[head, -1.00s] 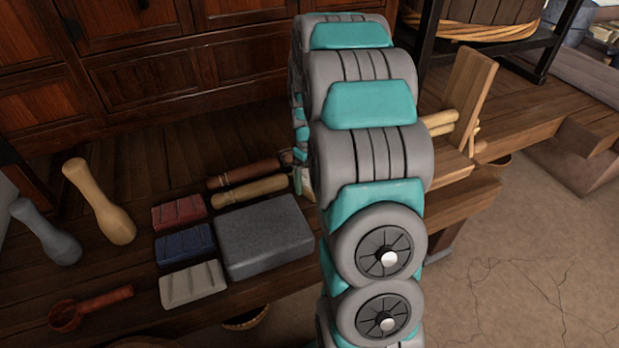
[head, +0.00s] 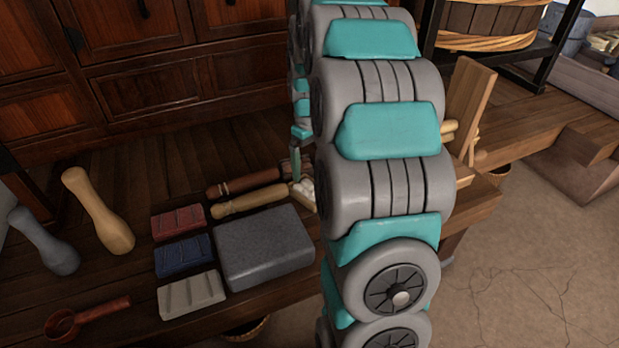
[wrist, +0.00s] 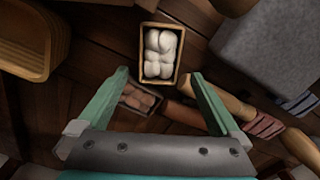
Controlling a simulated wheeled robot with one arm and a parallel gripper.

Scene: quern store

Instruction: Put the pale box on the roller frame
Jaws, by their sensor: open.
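A small pale box (wrist: 147,71) filled with white lumps lies on the dark planks in the wrist view. In the head view only part of its white contents (head: 307,188) shows beside my arm. My gripper (wrist: 159,73) is open and empty, its two green fingers apart, with the box between and beyond the tips in the picture. I cannot tell the height of the fingers above it. What looks like the roller frame, a wooden stand with an upright board (head: 468,105) and pale rollers, is at the right in the head view, partly hidden behind my arm.
A similar box with brown lumps (wrist: 136,97) lies close to the left finger. Two turned wooden rods (head: 250,197), a grey stone block (head: 265,247) and red, blue and pale ribbed bars (head: 191,294) lie left of the arm. A tan slatted container (wrist: 25,40) is at upper left.

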